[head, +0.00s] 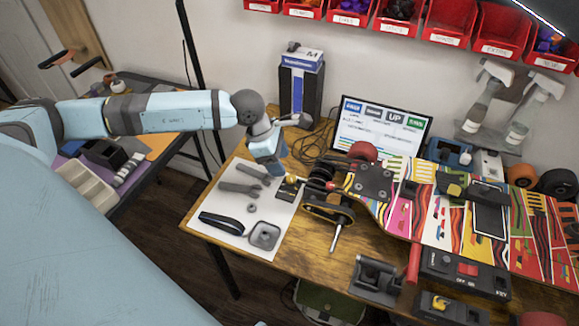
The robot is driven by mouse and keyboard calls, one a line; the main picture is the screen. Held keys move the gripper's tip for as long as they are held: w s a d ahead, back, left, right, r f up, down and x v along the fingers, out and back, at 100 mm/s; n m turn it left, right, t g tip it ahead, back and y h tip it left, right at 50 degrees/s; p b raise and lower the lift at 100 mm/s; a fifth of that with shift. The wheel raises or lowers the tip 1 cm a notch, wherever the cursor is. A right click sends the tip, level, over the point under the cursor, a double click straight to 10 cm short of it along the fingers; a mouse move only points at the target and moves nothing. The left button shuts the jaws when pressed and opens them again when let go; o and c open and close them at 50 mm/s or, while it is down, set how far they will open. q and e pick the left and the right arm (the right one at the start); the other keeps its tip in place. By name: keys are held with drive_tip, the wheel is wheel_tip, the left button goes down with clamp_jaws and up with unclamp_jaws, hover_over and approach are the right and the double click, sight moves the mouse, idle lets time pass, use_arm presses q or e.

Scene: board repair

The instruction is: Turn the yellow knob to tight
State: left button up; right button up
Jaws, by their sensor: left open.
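A small yellow knob-like part (291,178) shows beside the skateboard truck's wheels, on or next to a small black piece. Another yellow part (440,302) sits on a black device (450,311) at the bottom right. Which of the two is the task's knob, and any tight marking, are too small to tell. My left gripper (276,172) is open, pointing down just left of and above the first yellow part. I cannot tell whether it touches that part. My right gripper is out of view.
A colourful skateboard (425,203) lies across the wooden bench. A white mat (221,234) with wrenches and other tools lies to the left. A laptop (381,127), dark box (300,90) and spray bottles (480,95) stand behind. A switch box (464,273) is at front right.

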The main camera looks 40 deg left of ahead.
sight(290, 178)
use_arm(q)
drive_tip(key=x, duration=0.6)
drive_tip(key=shift+f, duration=0.15)
drive_tip(key=shift+c, duration=0.2)
drive_tip(key=c, duration=0.9)
